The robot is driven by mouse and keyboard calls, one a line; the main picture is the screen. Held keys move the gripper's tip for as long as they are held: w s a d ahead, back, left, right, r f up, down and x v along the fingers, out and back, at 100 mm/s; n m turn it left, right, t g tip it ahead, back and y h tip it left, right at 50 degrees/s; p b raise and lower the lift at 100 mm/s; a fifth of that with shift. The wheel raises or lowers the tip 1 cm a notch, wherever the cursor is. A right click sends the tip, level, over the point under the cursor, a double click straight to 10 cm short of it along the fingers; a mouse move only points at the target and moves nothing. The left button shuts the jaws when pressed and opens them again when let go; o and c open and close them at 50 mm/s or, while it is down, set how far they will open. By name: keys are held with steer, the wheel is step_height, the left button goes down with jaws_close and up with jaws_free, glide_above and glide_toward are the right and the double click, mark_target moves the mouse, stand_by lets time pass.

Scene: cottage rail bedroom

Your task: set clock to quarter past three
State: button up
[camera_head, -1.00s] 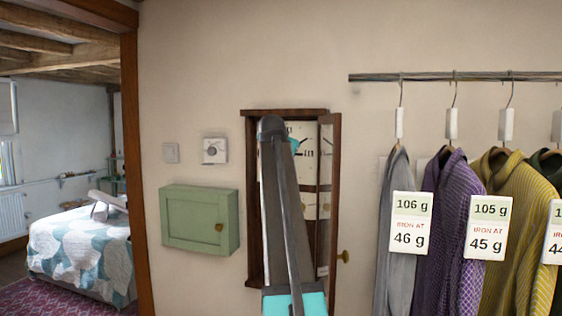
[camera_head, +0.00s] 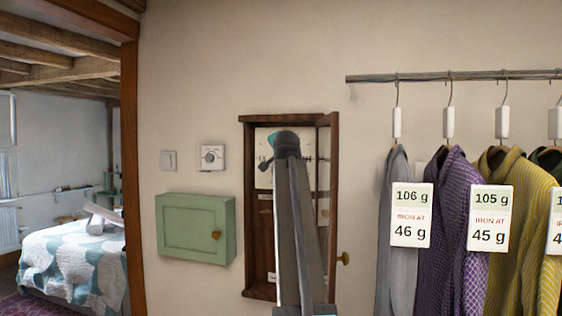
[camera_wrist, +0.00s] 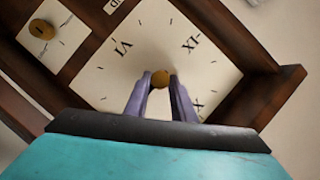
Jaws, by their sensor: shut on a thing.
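The clock is a dark wooden case (camera_head: 246,230) on the wall with its door (camera_head: 333,190) swung open to the right. Its pale dial (camera_wrist: 140,50) fills the wrist view, showing the numerals VI, IX and part of an X. My gripper (camera_wrist: 160,82) is shut on a round brass knob (camera_wrist: 160,77) near the middle of the dial. Its fingers and wrist hide the dial's lower part in the wrist view. In the head view my arm covers much of the dial, so I cannot read the hands.
A second small plate with a brass knob (camera_wrist: 42,29) lies beside the dial. Left of the clock are a green cabinet (camera_head: 197,228), a round control (camera_head: 211,157) and a switch (camera_head: 168,160). Tagged clothes (camera_head: 460,230) hang on a rail (camera_head: 450,77) to the right.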

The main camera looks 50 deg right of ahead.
steer(key=shift+s+d+r, duration=0.15)
steer(key=shift+d+r, duration=0.05)
steer(key=o, duration=1.1)
steer(key=shift+d+f, duration=0.1)
steer(key=shift+d, duration=0.05)
steer(key=shift+c, duration=0.2)
steer(key=shift+a, duration=0.25)
steer(key=b+v, duration=0.2)
steer(key=v, duration=1.1)
steer(key=shift+s+a, duration=0.2)
steer(key=shift+s, duration=0.05)
